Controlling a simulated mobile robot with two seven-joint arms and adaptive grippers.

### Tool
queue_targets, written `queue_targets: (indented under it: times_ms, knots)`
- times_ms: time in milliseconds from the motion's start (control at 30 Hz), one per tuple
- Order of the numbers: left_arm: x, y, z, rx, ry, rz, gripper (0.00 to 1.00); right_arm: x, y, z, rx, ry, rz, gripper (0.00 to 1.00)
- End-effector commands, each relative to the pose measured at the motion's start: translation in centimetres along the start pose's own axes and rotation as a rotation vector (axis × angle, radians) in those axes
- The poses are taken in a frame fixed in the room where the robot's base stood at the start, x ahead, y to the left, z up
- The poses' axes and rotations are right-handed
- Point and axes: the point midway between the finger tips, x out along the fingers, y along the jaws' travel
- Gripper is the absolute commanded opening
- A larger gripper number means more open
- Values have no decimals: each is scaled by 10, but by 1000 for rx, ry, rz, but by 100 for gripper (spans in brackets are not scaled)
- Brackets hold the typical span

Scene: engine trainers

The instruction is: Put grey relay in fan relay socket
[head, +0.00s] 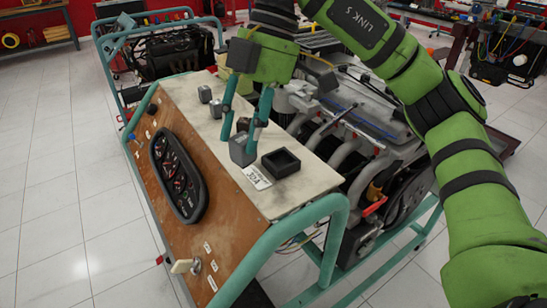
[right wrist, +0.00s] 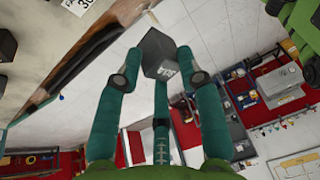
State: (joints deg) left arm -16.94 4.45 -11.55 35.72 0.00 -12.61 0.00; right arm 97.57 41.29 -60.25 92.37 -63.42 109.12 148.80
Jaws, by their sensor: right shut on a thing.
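The grey relay (head: 241,151) is a small dark grey block between the teal fingertips of my right gripper (head: 242,140). The gripper is shut on it, and the relay hangs slightly tilted over the pale top panel. A black, open-topped square socket (head: 281,162) sits on the panel just right of the held relay, beside a white label (head: 257,177). The relay is apart from the socket. My left gripper is not in view.
Smaller grey blocks (head: 205,94) (head: 215,108) stand farther back on the pale panel (head: 300,188). The engine (head: 365,125) with its pipes lies right of the panel. A teal tube frame (head: 318,208) borders the near end. The gauge cluster (head: 177,175) is on the sloping wooden front.

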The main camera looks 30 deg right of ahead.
Motion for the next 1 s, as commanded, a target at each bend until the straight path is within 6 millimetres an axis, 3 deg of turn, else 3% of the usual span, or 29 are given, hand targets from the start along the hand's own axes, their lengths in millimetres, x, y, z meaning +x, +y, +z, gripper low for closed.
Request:
queue_targets:
  times_ms: [267, 467, 700, 867, 1000]
  knots:
    - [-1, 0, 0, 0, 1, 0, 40, -18, -5, 11, 187, 16, 65, 8]
    - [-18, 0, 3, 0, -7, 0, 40, -42, -17, 66, 219, 25, 61, 8]
    - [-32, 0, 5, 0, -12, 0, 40, -64, -44, 127, 241, 26, 53, 8]
    - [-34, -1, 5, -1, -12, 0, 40, -66, -51, 144, 243, 24, 49, 8]
    - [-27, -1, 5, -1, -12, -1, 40, -50, -34, 142, 240, 25, 43, 8]
